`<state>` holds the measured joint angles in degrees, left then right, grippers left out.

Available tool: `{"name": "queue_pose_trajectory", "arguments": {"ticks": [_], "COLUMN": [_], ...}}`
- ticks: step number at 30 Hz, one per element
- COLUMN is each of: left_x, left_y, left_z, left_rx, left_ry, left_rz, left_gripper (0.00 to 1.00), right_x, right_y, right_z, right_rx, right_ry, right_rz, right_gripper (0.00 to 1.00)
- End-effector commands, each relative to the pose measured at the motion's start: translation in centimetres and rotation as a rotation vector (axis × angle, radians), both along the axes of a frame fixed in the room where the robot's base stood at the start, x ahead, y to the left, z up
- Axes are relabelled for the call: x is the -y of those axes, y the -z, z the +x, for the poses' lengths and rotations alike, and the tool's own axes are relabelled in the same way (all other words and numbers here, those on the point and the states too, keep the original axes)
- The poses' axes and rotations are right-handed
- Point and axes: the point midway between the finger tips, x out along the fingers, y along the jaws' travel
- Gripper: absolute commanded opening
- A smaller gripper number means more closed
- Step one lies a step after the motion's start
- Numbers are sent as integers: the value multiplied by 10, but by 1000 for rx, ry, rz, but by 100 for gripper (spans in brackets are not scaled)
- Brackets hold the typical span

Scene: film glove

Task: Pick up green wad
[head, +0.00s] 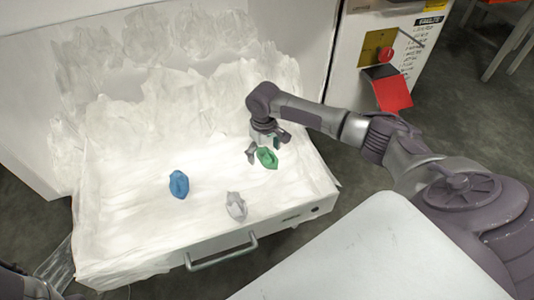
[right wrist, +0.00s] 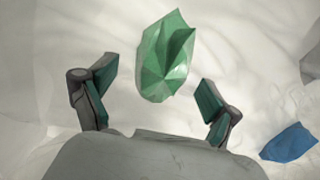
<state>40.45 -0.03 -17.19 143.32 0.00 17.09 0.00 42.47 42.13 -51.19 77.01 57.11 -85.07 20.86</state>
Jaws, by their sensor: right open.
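The green wad (head: 267,157) is a small crumpled lump lying on the white film in the open drawer, toward its right side. It also shows in the right wrist view (right wrist: 167,57), ahead of and between my two fingers. My right gripper (head: 265,155) is open and close above the wad, with one finger on its left. In the right wrist view my right gripper (right wrist: 157,97) has its fingers spread apart with nothing between the pads. I cannot tell whether a finger touches the wad. My left gripper is not in view.
A blue wad (head: 179,184) lies left in the drawer, and it shows at the lower right of the right wrist view (right wrist: 289,142). A grey wad (head: 236,206) lies near the drawer front. The drawer has a handle (head: 222,254). A red bin-like part (head: 390,90) is on the cabinet.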

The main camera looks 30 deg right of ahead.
Motion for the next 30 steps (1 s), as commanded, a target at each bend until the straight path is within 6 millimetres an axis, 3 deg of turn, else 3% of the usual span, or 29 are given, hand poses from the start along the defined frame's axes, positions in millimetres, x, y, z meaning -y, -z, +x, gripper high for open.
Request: {"name": "queue_pose_trajectory", "arguments": {"ticks": [1,3,12,24,30], "left_x": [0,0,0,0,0], "left_y": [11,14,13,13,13], "left_z": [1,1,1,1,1], "left_rx": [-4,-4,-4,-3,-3], "left_ry": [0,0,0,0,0], "left_rz": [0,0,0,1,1], "left_gripper": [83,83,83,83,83], "right_x": [1,1,1,1,1], "right_y": [11,14,14,14,14], "right_z": [0,0,0,0,0], "right_rx": [0,0,1,0,0], "right_ry": [1,1,1,1,1], "right_rz": [-1,-2,-1,-1,-1], "right_gripper": [89,89,89,24,23]}}
